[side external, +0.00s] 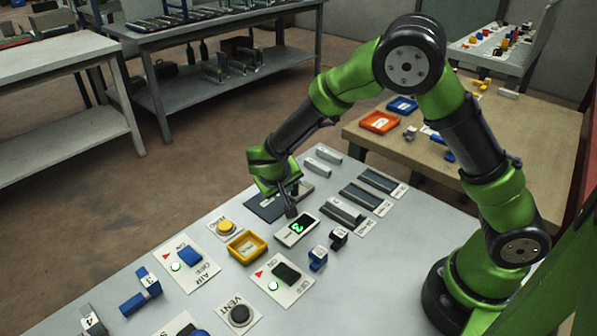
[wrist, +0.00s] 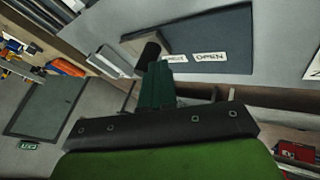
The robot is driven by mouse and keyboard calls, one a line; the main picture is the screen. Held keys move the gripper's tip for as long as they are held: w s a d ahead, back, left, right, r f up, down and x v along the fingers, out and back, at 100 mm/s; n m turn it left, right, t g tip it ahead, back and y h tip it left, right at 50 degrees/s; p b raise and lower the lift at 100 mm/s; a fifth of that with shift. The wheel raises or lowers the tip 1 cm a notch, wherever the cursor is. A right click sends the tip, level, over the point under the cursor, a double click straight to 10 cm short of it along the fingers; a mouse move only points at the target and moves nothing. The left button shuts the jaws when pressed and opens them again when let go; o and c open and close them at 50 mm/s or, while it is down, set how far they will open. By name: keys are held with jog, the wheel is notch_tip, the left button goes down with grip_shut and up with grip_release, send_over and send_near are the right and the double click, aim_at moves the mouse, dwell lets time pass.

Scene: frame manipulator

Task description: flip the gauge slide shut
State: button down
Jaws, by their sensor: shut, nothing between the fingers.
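The gauge slide is a dark blue-grey panel (side external: 266,207) on the grey table, partly hidden by my gripper in the side view. In the wrist view the dark panel (wrist: 225,35) carries two white labels. One reads OPEN (wrist: 209,57); the other (wrist: 174,58) is too small to read surely. A grey block (wrist: 180,32) lies along the panel's edge beside the fingers. My gripper (side external: 291,212) points down at the panel's front right edge, and it also shows in the wrist view (wrist: 150,54). Its fingers are together and empty. I cannot tell whether they touch the panel or block.
A yellow tray (side external: 246,246), a yellow button (side external: 225,227) and black and blue blocks lie nearby. Dark slotted rails (side external: 362,198) lie to the right. Bare table shows at the far left.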

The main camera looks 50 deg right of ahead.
jog(key=shift+d, duration=0.25)
jog(key=a, duration=0.3)
jog(key=w+a, duration=0.1)
jog(key=a, duration=0.1)
jog(key=shift+r, duration=0.15)
jog(key=v, duration=0.9)
jog(key=shift+s+r, duration=0.25)
jog(key=shift+r, duration=0.05)
jog(key=s+d+r+t+y, duration=0.2)
jog(key=s+d+r+y, duration=0.2)
jog(key=s, duration=0.5)
jog(key=s+d+r+t+y, duration=0.1)
jog(key=s+d+r+y, duration=0.3)
jog(key=s+r, duration=0.4)
jog(key=shift+s+d+r+m+t+y, duration=0.35)
jog(key=shift+s+d, duration=0.25)
jog(key=shift+s, duration=0.45)
